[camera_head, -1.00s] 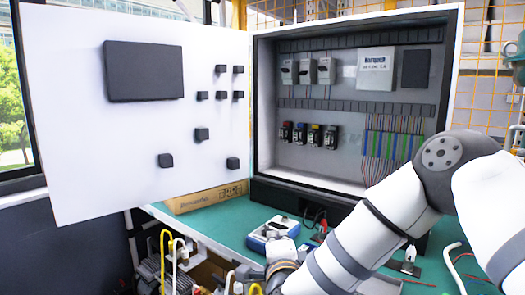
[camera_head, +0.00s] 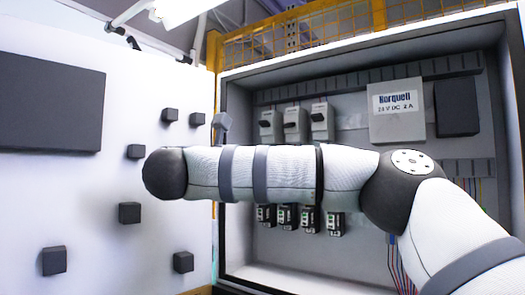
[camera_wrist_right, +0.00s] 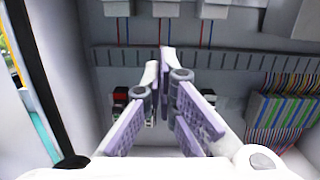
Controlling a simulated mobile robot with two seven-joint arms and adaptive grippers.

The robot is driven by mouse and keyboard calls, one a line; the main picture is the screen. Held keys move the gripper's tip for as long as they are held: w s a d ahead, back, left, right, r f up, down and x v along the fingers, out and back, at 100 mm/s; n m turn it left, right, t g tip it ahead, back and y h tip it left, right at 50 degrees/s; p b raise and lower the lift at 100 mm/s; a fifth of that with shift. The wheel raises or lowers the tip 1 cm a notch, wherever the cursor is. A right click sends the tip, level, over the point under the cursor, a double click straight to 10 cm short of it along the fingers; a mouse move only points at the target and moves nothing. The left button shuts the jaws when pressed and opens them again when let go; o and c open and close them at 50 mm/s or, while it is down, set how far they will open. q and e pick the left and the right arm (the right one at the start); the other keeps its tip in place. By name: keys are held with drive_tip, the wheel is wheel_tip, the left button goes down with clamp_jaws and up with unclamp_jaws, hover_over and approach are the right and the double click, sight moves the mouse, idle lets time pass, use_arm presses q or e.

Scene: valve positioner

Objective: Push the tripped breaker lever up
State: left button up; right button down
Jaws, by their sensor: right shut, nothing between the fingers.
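Three white breakers with dark levers stand in the cabinet's upper row: left (camera_head: 271,125), middle (camera_head: 295,123) and right (camera_head: 321,121). I cannot tell for sure which lever is tripped. Their lower ends show along the top of the right wrist view (camera_wrist_right: 166,8), with thin red and blue wires below. My right gripper (camera_wrist_right: 160,62) is shut and empty, its fingers pointing towards the cabinet's back panel, below the breakers in that view. In the head view my right arm crosses in front of the cabinet, and I cannot make out the gripper. My left gripper is not in view.
The open white door (camera_head: 90,200) with dark blocks is on the left. A slotted wire duct (camera_wrist_right: 220,60) runs below the breakers. Small modules (camera_head: 310,218) sit lower, partly behind my arm. A power supply (camera_head: 397,112) stands right of the breakers; coloured wires (camera_wrist_right: 280,120) hang at right.

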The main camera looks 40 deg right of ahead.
sight(291, 140)
drive_tip(key=shift+s+r, duration=0.2)
drive_tip(key=shift+r, duration=0.05)
drive_tip(key=d+r+p, duration=0.1)
drive_tip(key=d+p, duration=0.1)
drive_tip(key=w+d+r+p, duration=0.1)
drive_tip(key=d+p, duration=0.1)
drive_tip(key=d, duration=0.1)
drive_tip(key=w+d+r+p, duration=0.1)
drive_tip(key=d+r+p, duration=0.1)
drive_tip(key=d, duration=0.1)
drive_tip(key=shift+w+d, duration=0.15)
drive_tip(key=shift+w, duration=0.05)
drive_tip(key=shift+a+r, duration=0.25)
drive_tip(key=shift+r, duration=0.1)
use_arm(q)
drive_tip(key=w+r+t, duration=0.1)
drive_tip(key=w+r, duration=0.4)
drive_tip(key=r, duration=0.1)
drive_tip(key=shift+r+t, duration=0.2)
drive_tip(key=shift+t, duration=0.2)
use_arm(e)
drive_tip(key=shift+f, duration=0.1)
